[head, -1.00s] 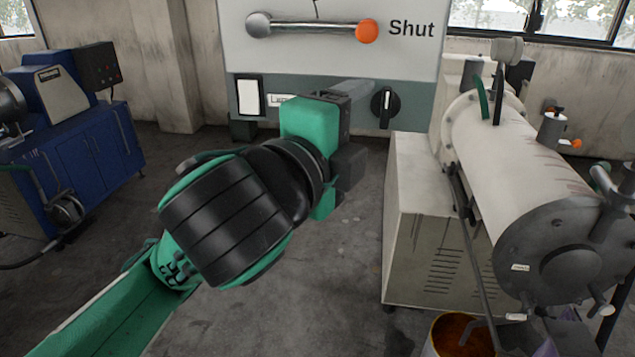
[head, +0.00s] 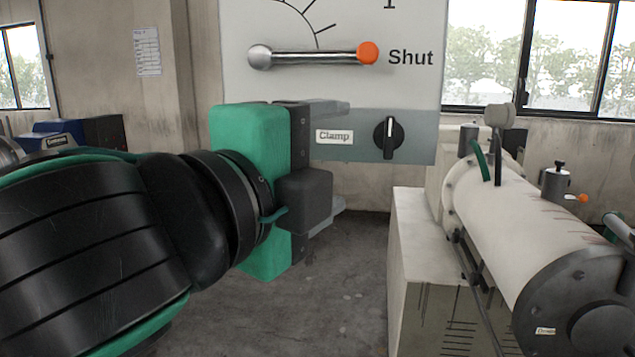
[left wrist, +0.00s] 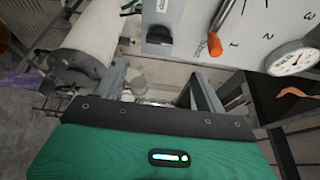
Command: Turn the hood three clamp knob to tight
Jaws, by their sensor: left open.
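The clamp knob (head: 388,138) is a black pointer knob on the grey-green strip of the hood panel, right of the "Clamp" label (head: 334,136). Its white mark is near upright. The left wrist view shows it as a dark block (left wrist: 160,37) beyond my fingers. My left gripper (head: 344,156) is open and empty, left of the knob in the head view and apart from it. Its two fingers, one above the other, point right. In the left wrist view the open fingers (left wrist: 160,75) show with a gap between them. My right gripper is out of view.
Above the knob, a steel lever (head: 312,55) with an orange end lies level beside "Shut" on the white dial panel (head: 240,30). A white mill drum (head: 515,190) on a pale cabinet (head: 420,240) stands at right. A gauge (left wrist: 291,58) shows in the left wrist view.

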